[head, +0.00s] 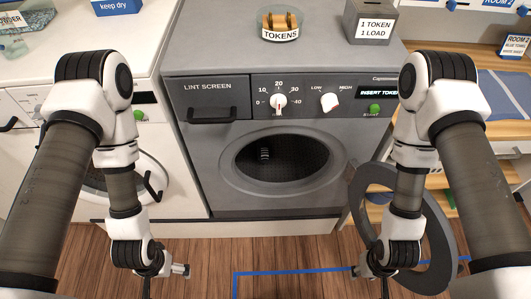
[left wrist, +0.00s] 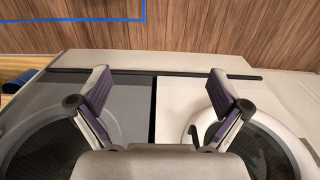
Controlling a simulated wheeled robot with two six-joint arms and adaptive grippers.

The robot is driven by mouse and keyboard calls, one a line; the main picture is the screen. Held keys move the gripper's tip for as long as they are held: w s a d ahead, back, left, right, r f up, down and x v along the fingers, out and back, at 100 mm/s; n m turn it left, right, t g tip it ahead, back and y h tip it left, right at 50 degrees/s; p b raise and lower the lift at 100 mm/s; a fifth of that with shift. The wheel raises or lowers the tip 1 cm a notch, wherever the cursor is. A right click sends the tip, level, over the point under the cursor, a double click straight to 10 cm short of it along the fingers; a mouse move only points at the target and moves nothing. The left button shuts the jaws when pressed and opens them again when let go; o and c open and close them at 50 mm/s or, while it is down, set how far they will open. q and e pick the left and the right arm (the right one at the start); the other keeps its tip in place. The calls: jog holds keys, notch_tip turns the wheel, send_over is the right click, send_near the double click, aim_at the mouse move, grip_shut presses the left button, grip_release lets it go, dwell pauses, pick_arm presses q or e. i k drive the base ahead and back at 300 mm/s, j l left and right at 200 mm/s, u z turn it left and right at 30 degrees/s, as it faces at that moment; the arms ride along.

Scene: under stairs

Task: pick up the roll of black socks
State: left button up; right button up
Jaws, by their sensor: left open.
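I cannot make out a roll of black socks for certain in either view. In the head view the grey dryer (head: 190,165) has its round door (head: 437,235) swung open to the right. Its dark drum (head: 300,158) shows a small ribbed grey patch inside, which I cannot identify. My left gripper (left wrist: 160,82) is open and empty, its two fingers spread wide above the machine fronts. In the head view it hangs low before the white washer, partly cut off. My right gripper (head: 370,272) is low beside the open door, mostly hidden.
A white washer (head: 75,85) stands left of the dryer. A token dish (head: 280,26) and a grey token box (head: 370,20) sit on the dryer top. Wooden shelving (head: 480,60) stands at the right. Blue tape (head: 290,271) marks the clear wooden floor.

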aim_at(264, 147)
jog(key=l+z, duration=0.45)
jog(key=l, duration=0.15)
jog(key=i+l, duration=0.1)
jog(key=l, duration=0.3)
jog(key=i+l, duration=0.15)
jog(key=l, duration=0.25)
jog(key=u, duration=0.05)
